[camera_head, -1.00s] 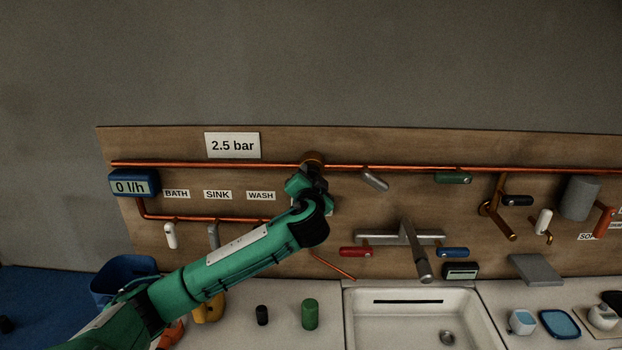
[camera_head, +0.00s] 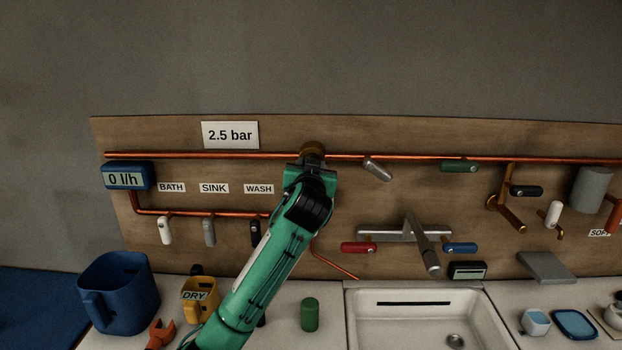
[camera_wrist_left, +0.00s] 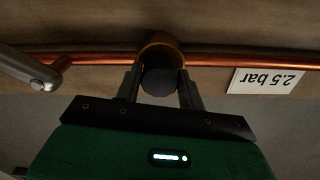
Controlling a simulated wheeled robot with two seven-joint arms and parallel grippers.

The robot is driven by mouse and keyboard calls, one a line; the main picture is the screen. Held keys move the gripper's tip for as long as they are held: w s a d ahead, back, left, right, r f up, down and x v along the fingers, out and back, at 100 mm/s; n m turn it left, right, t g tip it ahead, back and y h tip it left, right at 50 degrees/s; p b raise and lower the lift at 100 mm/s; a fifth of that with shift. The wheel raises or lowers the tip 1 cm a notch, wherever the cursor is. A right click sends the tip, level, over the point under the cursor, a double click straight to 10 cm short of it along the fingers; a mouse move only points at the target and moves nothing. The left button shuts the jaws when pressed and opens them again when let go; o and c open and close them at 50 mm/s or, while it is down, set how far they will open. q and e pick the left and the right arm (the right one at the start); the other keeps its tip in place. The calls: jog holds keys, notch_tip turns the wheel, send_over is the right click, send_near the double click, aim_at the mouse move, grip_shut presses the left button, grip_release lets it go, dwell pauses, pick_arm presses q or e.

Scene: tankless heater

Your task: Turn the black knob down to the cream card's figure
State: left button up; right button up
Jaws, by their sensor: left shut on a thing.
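The black knob (camera_wrist_left: 159,81) sits below a brass fitting (camera_wrist_left: 160,45) on the copper pipe in the left wrist view. My left gripper (camera_wrist_left: 160,88) is shut on the knob, with one finger on each side of it. In the head view my left gripper (camera_head: 311,170) covers the knob, and only the brass fitting (camera_head: 313,149) shows above it. The cream card (camera_head: 230,135) on the board reads "2.5 bar". It also shows upside down in the left wrist view (camera_wrist_left: 266,80). Any gauge reading at the knob is hidden. My right gripper is out of view.
A blue meter (camera_head: 128,176) reads "0 l/h". A grey lever (camera_head: 377,169) is close right of my gripper. Below are a silver tap (camera_head: 421,245), a white sink (camera_head: 425,325), a green cylinder (camera_head: 310,314), a yellow "DRY" mug (camera_head: 201,300) and a blue jug (camera_head: 118,293).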

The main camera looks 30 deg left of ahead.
pick_arm(q)
jog(key=shift+n+b, duration=1.4)
jog(key=shift+n, duration=2.5)
jog(key=o, duration=1)
jog(key=shift+c, duration=0.2)
